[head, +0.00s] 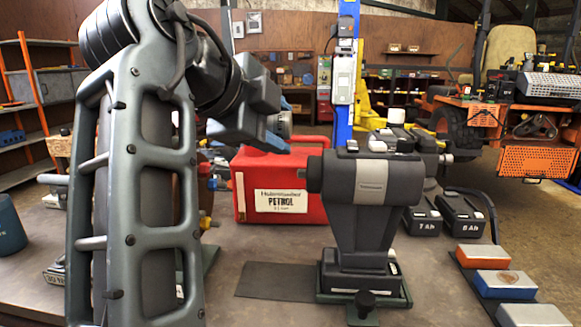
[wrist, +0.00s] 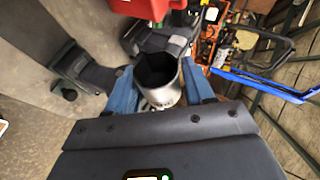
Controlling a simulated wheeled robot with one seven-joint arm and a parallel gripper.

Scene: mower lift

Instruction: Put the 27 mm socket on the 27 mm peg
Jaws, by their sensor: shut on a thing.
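My gripper (head: 277,139) is at the upper middle of the head view, raised in front of the red petrol can. Its blue fingers are closed on a metallic socket (head: 281,123), partly hidden by the fingers there. In the wrist view the socket (wrist: 164,98) sits between the two fingers of my gripper (wrist: 158,82), its dark open end facing up in the picture. I cannot read a size on the socket. I cannot make out the 27 mm peg in either view.
The red petrol can (head: 250,160) stands on the bench (head: 225,288) behind a grey machine on a stand (head: 355,225). Batteries (head: 462,215) and sharpening stones (head: 505,284) lie to the right. An orange mower (head: 535,163) and a blue post (head: 346,100) are behind. The front bench is mostly clear.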

